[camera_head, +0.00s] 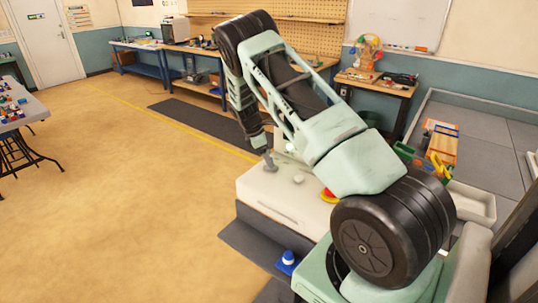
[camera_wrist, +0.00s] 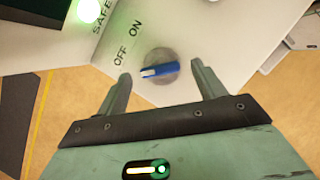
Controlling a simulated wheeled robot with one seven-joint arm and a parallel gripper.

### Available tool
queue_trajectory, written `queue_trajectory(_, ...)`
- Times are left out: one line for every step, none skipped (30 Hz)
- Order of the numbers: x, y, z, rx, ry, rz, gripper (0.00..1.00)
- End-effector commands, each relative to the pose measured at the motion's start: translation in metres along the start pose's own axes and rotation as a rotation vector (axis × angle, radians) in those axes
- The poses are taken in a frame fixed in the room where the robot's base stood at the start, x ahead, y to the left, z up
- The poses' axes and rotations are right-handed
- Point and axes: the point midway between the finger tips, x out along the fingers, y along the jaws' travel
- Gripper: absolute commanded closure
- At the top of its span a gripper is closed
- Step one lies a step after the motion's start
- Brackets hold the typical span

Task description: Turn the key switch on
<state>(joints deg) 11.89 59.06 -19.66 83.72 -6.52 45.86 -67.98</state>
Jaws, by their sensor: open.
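The key switch (camera_wrist: 160,71) shows in the wrist view as a blue knob with a white end on a round grey plate. Its white end points left, nearer the OFF label (camera_wrist: 121,54) than the ON label (camera_wrist: 133,28). My gripper (camera_wrist: 161,69) is open, with one finger on each side of the knob. Gaps show between the fingers and the knob in this view, and nothing is held. In the head view my arm reaches down to the pale control box (camera_head: 270,200), and I cannot make out the switch there.
A lit green lamp (camera_wrist: 88,9) beside the word SAFE is on the panel. A red and yellow button (camera_head: 328,195) sits on the box top near my arm. The floor (camera_head: 130,200) to the left is open.

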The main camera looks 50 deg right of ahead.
Motion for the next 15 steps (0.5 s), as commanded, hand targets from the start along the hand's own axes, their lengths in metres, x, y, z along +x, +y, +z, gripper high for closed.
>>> queue_trajectory(0.004, 0.000, 0.001, 0.000, -0.001, -0.002, 0.31)
queue_trajectory(0.007, 0.000, 0.001, 0.000, -0.001, -0.001, 0.31)
queue_trajectory(0.010, 0.000, 0.001, 0.000, 0.000, 0.000, 0.31)
queue_trajectory(0.011, 0.000, 0.001, 0.000, 0.000, 0.000, 0.31)
queue_trajectory(0.013, 0.000, 0.001, 0.000, 0.000, 0.000, 0.31)
queue_trajectory(0.015, 0.000, 0.000, 0.000, 0.000, 0.000, 0.31)
queue_trajectory(0.015, 0.000, 0.000, 0.000, 0.000, 0.000, 0.31)
queue_trajectory(0.016, 0.000, 0.000, 0.000, 0.000, 0.000, 0.31)
queue_trajectory(0.016, 0.000, 0.000, 0.000, 0.000, 0.000, 0.31)
queue_trajectory(0.016, 0.000, 0.000, 0.000, 0.000, 0.000, 0.31)
queue_trajectory(0.016, 0.000, 0.000, 0.000, 0.000, 0.000, 0.31)
queue_trajectory(0.016, 0.000, 0.000, 0.000, 0.000, 0.001, 0.31)
queue_trajectory(0.016, 0.000, 0.000, 0.000, 0.000, 0.001, 0.31)
queue_trajectory(0.016, 0.000, 0.000, 0.000, 0.000, 0.001, 0.31)
queue_trajectory(0.016, 0.000, 0.000, 0.000, 0.000, 0.001, 0.36)
